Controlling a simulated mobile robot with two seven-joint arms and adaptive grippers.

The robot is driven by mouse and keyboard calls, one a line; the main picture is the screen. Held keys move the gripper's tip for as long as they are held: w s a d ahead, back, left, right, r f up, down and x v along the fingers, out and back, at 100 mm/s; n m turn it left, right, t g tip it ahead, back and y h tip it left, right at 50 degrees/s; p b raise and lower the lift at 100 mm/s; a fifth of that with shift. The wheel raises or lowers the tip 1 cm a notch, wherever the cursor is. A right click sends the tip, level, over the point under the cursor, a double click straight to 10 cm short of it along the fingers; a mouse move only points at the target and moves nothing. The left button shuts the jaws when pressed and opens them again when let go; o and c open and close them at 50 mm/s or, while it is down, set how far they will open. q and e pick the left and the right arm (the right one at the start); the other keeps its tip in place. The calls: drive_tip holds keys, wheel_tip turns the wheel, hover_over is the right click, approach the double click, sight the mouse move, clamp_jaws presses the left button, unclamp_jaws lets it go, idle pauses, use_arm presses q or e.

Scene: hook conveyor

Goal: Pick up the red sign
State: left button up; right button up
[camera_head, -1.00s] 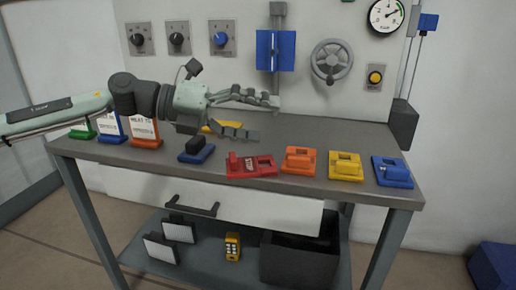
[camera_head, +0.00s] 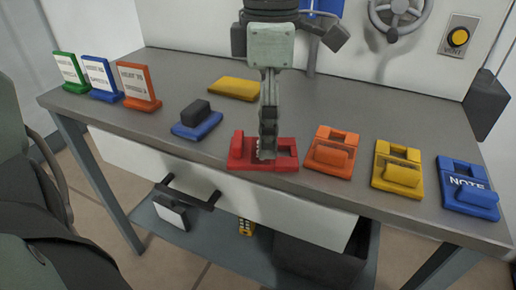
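The red sign (camera_head: 239,154) lies on the bench top near its front edge, between a blue sign (camera_head: 197,123) and an orange sign (camera_head: 331,150). My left gripper (camera_head: 267,151) points down over the middle of the red sign, with its fingertips at or just above it. I cannot tell whether they touch. The fingers line up one behind the other in this view, so the gap between them is hidden. They also cover part of the red sign's middle. My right gripper is not in view.
Yellow (camera_head: 398,169) and blue (camera_head: 468,188) signs lie to the right. A flat yellow piece (camera_head: 234,88) lies behind. Green (camera_head: 70,72), blue (camera_head: 100,78) and orange (camera_head: 138,86) signs stand at the left. The back right of the bench (camera_head: 340,100) is clear.

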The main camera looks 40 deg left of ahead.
use_arm(q)
drive_tip(key=shift+f, duration=1.6)
drive_tip(key=shift+c, duration=0.4)
drive_tip(key=c, duration=1.3)
